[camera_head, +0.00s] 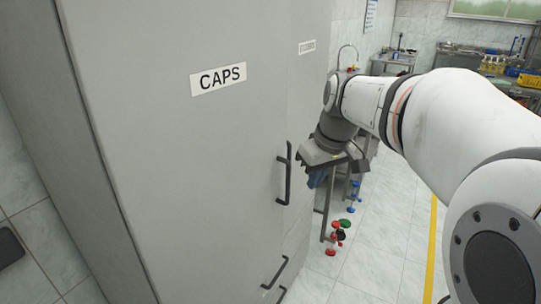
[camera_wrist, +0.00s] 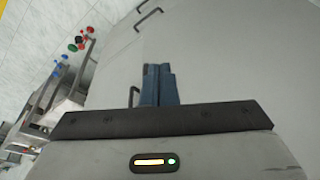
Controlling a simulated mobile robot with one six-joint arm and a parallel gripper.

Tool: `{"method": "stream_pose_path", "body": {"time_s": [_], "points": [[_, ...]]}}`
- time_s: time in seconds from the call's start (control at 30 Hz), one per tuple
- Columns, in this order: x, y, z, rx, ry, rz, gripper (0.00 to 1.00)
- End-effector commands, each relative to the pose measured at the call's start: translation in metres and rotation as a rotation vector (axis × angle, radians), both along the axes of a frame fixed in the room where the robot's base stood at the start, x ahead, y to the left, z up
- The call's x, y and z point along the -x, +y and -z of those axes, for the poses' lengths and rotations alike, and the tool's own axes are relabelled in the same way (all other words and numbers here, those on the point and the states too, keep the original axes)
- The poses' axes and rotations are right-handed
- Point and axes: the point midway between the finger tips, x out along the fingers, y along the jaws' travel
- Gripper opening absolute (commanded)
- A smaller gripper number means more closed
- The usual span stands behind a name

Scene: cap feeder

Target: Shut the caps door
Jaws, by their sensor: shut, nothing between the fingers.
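The caps door (camera_head: 180,150) is a large grey panel with a "CAPS" label (camera_head: 218,79) in the head view. Its surface looks flush with the cabinet front. A dark vertical bar handle (camera_head: 284,173) sits near its right edge. My gripper (camera_head: 318,180) is to the right of that handle, in front of the cabinet, with the fingers partly hidden by the wrist. In the wrist view my gripper (camera_wrist: 158,70) shows two blue fingers together with nothing between them, in front of the grey cabinet face (camera_wrist: 230,60). A dark handle (camera_wrist: 133,96) shows just left of the fingers.
A second labelled grey door (camera_head: 307,47) is beyond the caps door. A lower handle (camera_head: 275,272) is below. Red, green and blue valve-like knobs (camera_head: 338,232) stand low behind my gripper. Tiled floor (camera_head: 375,255) is free at right, with a yellow line (camera_head: 430,250).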

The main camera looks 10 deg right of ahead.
Motion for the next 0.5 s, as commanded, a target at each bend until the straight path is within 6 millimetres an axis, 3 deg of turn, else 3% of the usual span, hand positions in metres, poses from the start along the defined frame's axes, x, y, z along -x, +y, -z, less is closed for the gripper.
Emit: {"method": "stream_pose_path", "body": {"time_s": [0.03,0.2,0.33,0.5], "points": [[-0.028,-0.006,0.005,-0.007,-0.001,-0.048,0.00],[-0.104,-0.020,0.006,-0.025,-0.032,-0.235,0.00],[-0.144,-0.031,0.011,-0.035,-0.059,-0.345,0.00],[-0.168,-0.038,0.014,-0.040,-0.083,-0.422,0.00]]}}
